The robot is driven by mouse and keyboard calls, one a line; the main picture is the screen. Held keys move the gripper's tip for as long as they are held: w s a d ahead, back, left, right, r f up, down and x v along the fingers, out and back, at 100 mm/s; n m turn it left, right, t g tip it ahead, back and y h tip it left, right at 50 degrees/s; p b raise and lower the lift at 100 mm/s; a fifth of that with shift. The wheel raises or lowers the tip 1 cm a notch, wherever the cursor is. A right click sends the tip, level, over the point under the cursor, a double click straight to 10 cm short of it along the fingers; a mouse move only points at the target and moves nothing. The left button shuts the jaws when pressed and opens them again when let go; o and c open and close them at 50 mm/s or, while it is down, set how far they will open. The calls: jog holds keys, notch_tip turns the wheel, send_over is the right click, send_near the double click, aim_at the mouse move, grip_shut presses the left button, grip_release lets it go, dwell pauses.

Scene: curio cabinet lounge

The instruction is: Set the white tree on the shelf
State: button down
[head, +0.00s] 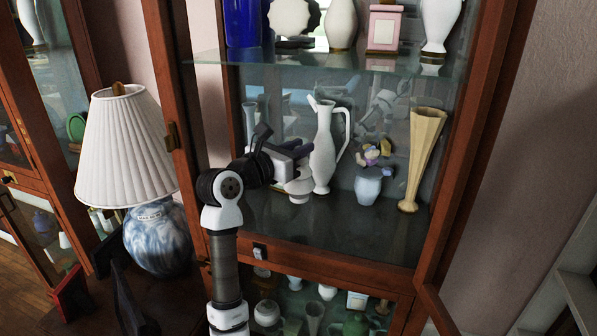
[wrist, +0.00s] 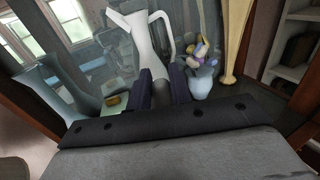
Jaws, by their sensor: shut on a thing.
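My gripper (head: 304,157) reaches into the open cabinet, above the glass shelf (head: 270,217). A small white piece (head: 299,189) with a rounded base shows just below its fingers; I take it to be the white tree, though its upper part is hidden by the gripper. In the wrist view, my gripper's two dark fingers (wrist: 163,90) stand close together, and the held thing is hardly visible between them. A white pitcher (head: 324,150) stands upright just right of the gripper; it also shows beyond the fingers in the wrist view (wrist: 142,45).
Right of the pitcher stand a pale blue vase (head: 368,187) with colourful flowers and a tall cream vase (head: 421,160). An upper glass shelf (head: 300,58) holds several ornaments. The shelf's front part is bare. A lamp (head: 128,150) stands outside at left.

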aim_at(299, 189)
jog(key=shift+f+p, duration=0.45)
jog(key=shift+f, duration=2.85)
jog(key=shift+f, duration=0.15)
jog(key=c, duration=1.3)
grip_release()
jog(key=shift+o, duration=0.2)
